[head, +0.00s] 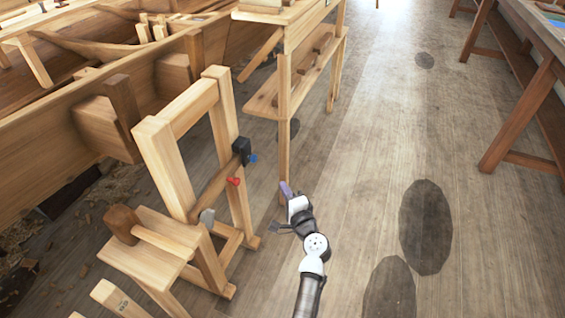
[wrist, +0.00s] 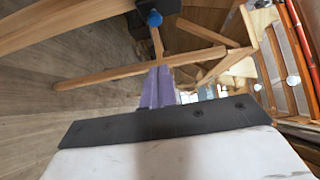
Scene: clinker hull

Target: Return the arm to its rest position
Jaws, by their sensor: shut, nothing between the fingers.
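My gripper (head: 285,188) is at the end of my arm, which reaches up from the bottom of the head view over the wooden floor. Its purple fingers also show in the wrist view (wrist: 158,88), close together with nothing seen between them. In the head view it appears just right of an upright wooden frame (head: 165,165) and by the foot of a workbench leg (head: 284,130). I cannot tell whether it touches the leg.
A black block (head: 241,150) with a blue knob (head: 253,158) is on the frame, with a red piece (head: 234,181) below it. The hull planking (head: 60,120) fills the left. Another bench (head: 530,100) stands at the right. The floor (head: 350,170) between is clear, with dark patches.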

